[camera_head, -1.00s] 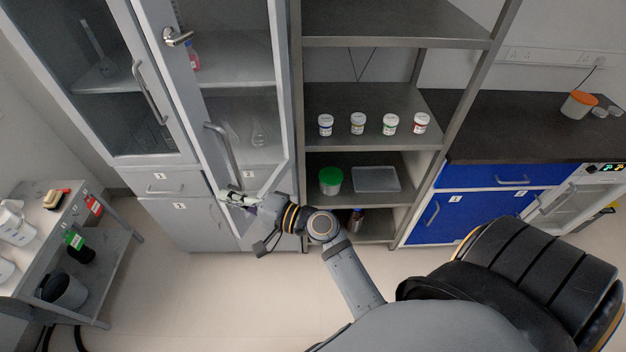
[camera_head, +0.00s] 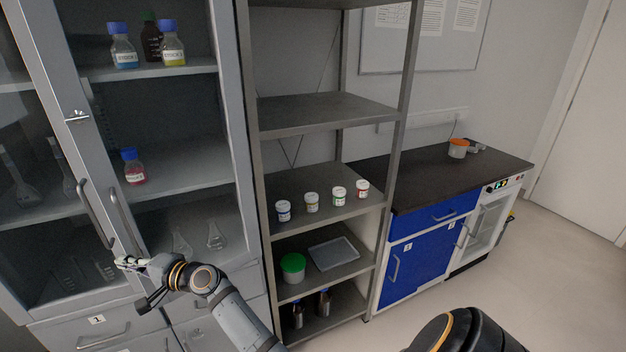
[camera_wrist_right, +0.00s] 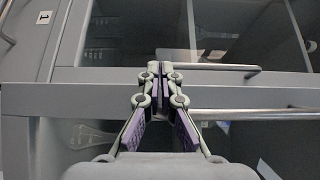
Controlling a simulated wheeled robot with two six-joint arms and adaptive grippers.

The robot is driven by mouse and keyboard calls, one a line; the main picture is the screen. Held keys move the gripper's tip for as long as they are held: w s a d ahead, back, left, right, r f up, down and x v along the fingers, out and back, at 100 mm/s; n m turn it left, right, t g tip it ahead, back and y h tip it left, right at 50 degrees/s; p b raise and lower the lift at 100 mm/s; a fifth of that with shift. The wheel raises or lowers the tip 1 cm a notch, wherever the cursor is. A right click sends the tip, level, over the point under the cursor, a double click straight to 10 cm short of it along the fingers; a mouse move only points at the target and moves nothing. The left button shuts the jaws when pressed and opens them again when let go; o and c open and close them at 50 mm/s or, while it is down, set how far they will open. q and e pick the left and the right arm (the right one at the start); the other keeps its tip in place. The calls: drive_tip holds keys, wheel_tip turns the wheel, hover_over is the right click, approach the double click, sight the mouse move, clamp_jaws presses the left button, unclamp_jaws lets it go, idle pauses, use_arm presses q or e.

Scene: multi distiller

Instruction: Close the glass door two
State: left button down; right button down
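The glass door two (camera_head: 85,130) is the right door of the grey cabinet, with a metal latch and a vertical bar handle (camera_head: 126,222). It looks about flush with the left glass door (camera_head: 35,100); a small gap cannot be ruled out. My right gripper (camera_head: 122,263) is at the lower front of the doors, near the handles' lower ends. In the right wrist view its fingers (camera_wrist_right: 160,70) are together and hold nothing visible. The two door handles lie beside them there; contact is unclear. My left gripper is out of view.
Bottles (camera_head: 170,45) and flasks (camera_head: 215,237) stand inside the cabinet. A drawer (camera_head: 95,335) is below. An open shelf rack (camera_head: 320,112) with small jars stands to the right, then a blue-fronted counter (camera_head: 425,230). The floor (camera_head: 545,270) at right is clear.

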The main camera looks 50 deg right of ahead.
sight(127, 254)
drive_tip(key=w, duration=0.1)
drive_tip(key=w+h, duration=0.1)
drive_tip(key=w+m+t, duration=0.1)
drive_tip(key=shift+w+d+h+b, duration=0.3)
drive_tip(key=shift+w+d+m+h, duration=0.1)
drive_tip(key=shift+w+m+h, duration=0.2)
drive_tip(key=shift+w, duration=0.15)
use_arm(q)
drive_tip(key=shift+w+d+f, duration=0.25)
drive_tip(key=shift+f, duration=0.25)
use_arm(e)
drive_tip(key=shift+w, duration=0.15)
